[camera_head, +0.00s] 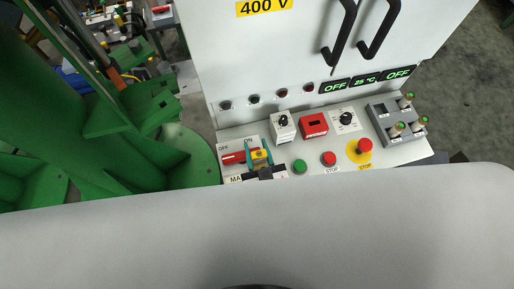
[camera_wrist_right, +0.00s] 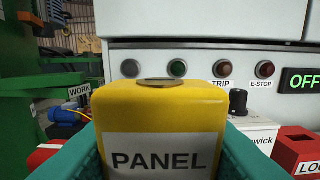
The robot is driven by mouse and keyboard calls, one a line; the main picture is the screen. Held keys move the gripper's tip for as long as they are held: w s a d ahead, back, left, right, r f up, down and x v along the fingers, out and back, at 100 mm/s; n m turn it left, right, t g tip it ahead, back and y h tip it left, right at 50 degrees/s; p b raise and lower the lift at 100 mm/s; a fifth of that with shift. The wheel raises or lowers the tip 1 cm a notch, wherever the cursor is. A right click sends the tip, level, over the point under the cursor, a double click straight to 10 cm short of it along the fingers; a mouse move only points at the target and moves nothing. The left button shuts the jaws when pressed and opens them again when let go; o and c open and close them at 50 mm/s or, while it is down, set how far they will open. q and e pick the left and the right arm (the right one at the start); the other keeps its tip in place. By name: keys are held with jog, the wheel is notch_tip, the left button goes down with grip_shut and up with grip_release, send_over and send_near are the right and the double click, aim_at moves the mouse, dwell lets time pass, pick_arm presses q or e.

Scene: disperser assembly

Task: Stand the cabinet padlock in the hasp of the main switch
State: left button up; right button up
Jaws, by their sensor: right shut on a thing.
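The yellow padlock (camera_wrist_right: 160,110), with a white label reading PANEL, fills the middle of the right wrist view. My right gripper (camera_wrist_right: 158,152) is shut on it, with a teal finger on each side. In the head view the padlock (camera_head: 259,155) is small, above the front left of the sloping panel. The main switch (camera_head: 234,158) has a red handle between OFF and ON marks, just left of the padlock. Its hasp cannot be made out, and the padlock's shackle is not clear. I cannot tell whether padlock and switch touch. My left gripper is not in view.
The panel also carries a black-knob switch (camera_head: 283,125), a red box (camera_head: 314,125), green (camera_head: 300,167) and red (camera_head: 328,158) buttons, and an emergency stop (camera_head: 364,146). A grey block (camera_head: 397,120) stands at right. The white cabinet (camera_head: 270,55) rises behind; green machinery (camera_head: 110,120) is left.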

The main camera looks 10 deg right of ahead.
jog(key=shift+f, duration=0.3)
jog(key=o, duration=1.1)
jog(key=shift+o, duration=0.2)
jog(key=shift+s, duration=0.1)
jog(key=s+d+b, duration=0.1)
jog(key=s+b, duration=0.1)
jog(key=s, duration=0.9)
jog(key=shift+s+d, duration=0.35)
jog(key=shift+s, duration=0.05)
